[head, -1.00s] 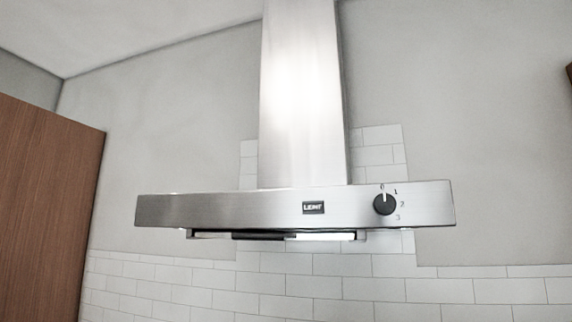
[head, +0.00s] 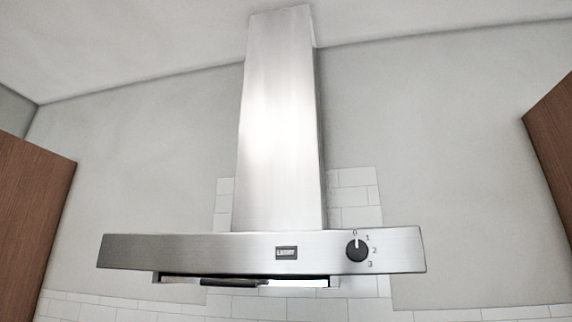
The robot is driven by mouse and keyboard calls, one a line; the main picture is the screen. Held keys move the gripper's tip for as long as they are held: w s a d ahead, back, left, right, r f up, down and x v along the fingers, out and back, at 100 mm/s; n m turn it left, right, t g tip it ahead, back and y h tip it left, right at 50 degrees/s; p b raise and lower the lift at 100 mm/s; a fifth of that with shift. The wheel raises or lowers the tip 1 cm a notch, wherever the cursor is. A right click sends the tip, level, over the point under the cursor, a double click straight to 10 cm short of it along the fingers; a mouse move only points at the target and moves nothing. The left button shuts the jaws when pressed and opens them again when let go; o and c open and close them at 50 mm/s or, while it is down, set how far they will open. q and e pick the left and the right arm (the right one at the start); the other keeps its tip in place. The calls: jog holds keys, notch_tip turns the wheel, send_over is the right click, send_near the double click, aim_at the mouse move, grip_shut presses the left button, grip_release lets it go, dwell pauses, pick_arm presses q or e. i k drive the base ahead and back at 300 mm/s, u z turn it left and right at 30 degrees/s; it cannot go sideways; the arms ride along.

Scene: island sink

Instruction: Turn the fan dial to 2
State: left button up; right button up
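The fan dial (head: 357,251) is a round black knob on the right part of the range hood's steel front panel (head: 200,252). Its white pointer line points up at the 0 mark. The marks 1, 2 and 3 run down the right side of the dial. Neither of my grippers shows in the head view, and nothing touches the dial.
The hood's steel chimney (head: 280,130) rises from the panel towards the ceiling. Brown wooden cabinets stand at the left edge (head: 30,210) and the right edge (head: 555,145). White tiles cover the wall below. The space in front of the panel looks clear.

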aim_at(356, 250)
jog(key=u, duration=2.25)
jog(key=k, duration=1.5)
jog(key=z, duration=2.55)
